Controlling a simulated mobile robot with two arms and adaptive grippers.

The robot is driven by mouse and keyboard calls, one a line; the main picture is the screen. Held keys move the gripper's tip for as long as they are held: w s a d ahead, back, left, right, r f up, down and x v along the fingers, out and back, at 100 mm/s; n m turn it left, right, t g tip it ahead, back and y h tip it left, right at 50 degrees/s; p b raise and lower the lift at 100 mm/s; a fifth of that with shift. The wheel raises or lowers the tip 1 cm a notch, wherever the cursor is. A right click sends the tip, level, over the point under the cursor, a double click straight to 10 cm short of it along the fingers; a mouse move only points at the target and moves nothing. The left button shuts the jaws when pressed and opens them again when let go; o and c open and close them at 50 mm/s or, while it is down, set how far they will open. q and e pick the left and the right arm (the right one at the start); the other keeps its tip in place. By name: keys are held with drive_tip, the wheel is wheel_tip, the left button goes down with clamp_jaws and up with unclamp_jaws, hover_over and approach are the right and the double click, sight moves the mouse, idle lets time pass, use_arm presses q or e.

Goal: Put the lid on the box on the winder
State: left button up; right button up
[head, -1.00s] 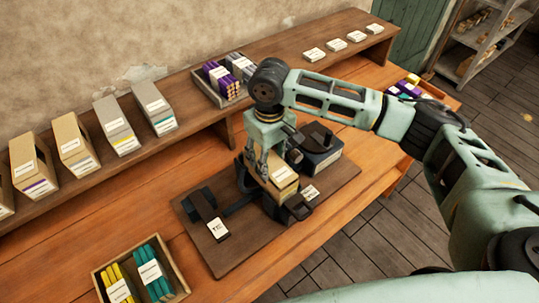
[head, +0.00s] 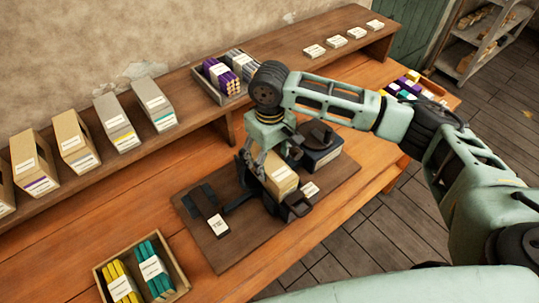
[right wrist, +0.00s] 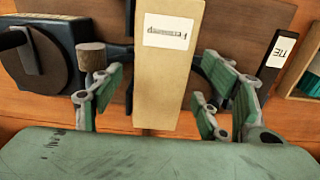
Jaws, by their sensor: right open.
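A tan box (head: 281,180) with a white label stands on the dark wooden board (head: 245,243), between the dark parts of the winder (head: 319,158). The right wrist view shows the box (right wrist: 165,75) close up, its labelled face towards the camera. I cannot tell whether that face is a separate lid. My right gripper (head: 262,165) is at the box. In the right wrist view its fingers (right wrist: 163,88) are spread, one on each side of the box, with gaps between. The winder's round crank disc (right wrist: 35,62) is at the left there. My left gripper is not in view.
A black plate marked TIE (head: 206,205) is on the board's left part. A tray of yellow and teal sticks (head: 105,266) is at the front left. Upright tan and grey boxes (head: 117,122) line the back shelf, with small white-topped pieces (head: 335,43) further right.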

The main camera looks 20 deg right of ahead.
drive_tip(key=shift+r, duration=0.35)
wheel_tip(320, 180, up, 12)
drive_tip(key=shift+f, duration=0.25)
drive_tip(key=shift+r+p, duration=0.45)
drive_tip(key=shift+p, duration=0.7)
